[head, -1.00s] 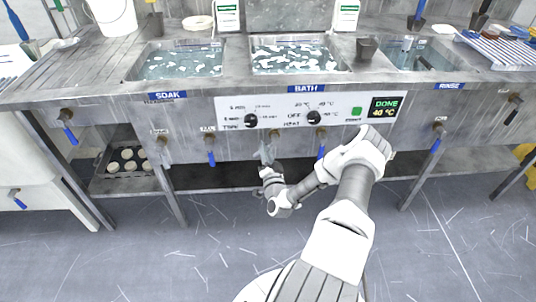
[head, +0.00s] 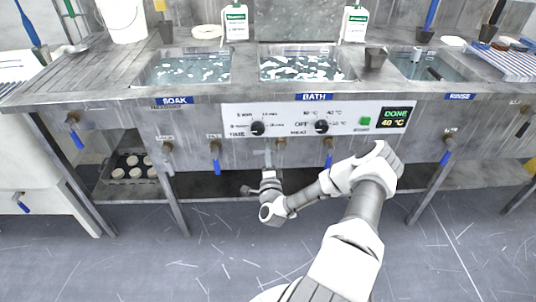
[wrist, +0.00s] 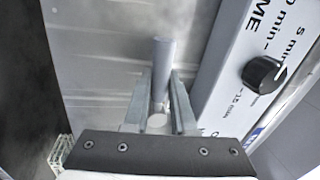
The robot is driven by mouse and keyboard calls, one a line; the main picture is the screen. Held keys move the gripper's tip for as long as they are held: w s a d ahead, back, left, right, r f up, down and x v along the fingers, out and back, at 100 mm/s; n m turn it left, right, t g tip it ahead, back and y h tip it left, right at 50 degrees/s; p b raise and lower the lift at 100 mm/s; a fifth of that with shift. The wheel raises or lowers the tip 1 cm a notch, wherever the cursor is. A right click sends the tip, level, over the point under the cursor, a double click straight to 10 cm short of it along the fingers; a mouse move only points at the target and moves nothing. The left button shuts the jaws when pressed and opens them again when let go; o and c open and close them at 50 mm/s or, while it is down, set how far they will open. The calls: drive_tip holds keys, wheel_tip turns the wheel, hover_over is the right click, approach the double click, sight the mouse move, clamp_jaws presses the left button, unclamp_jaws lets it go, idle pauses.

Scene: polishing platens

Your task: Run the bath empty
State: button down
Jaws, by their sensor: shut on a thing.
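The bath (head: 345,72) is the middle basin, holding water with many white pieces floating in it, with a blue BATH sign below its rim. Under its control panel, a small tap (head: 281,144) sticks out of the front. My gripper (head: 268,172) is just below and left of this tap's body. In the wrist view, my gripper's two fingers (wrist: 160,112) are closed on a plain grey rod-like handle (wrist: 163,65). Whether the tap is open or shut cannot be told; no water stream shows.
The control panel (head: 290,117) reads DONE, 40 °C, with a green button and black knobs. Blue-handled taps stand either side: one left (head: 215,158), one right (head: 328,155). The soak basin (head: 150,75) and rinse basin (head: 455,72) flank the bath. A lower shelf (head: 420,180) runs behind the legs.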

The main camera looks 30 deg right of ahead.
drive_tip(key=shift+d+r+h, duration=0.15)
drive_tip(key=shift+r+h, duration=0.05)
drive_tip(key=shift+h, duration=0.1)
drive_tip(key=c, duration=0.7)
unclamp_jaws()
drive_tip(key=shift+f, duration=0.1)
drive_tip(key=shift+c, duration=0.2)
drive_tip(key=shift+s+f, duration=0.1)
drive_tip(key=shift+f, duration=0.05)
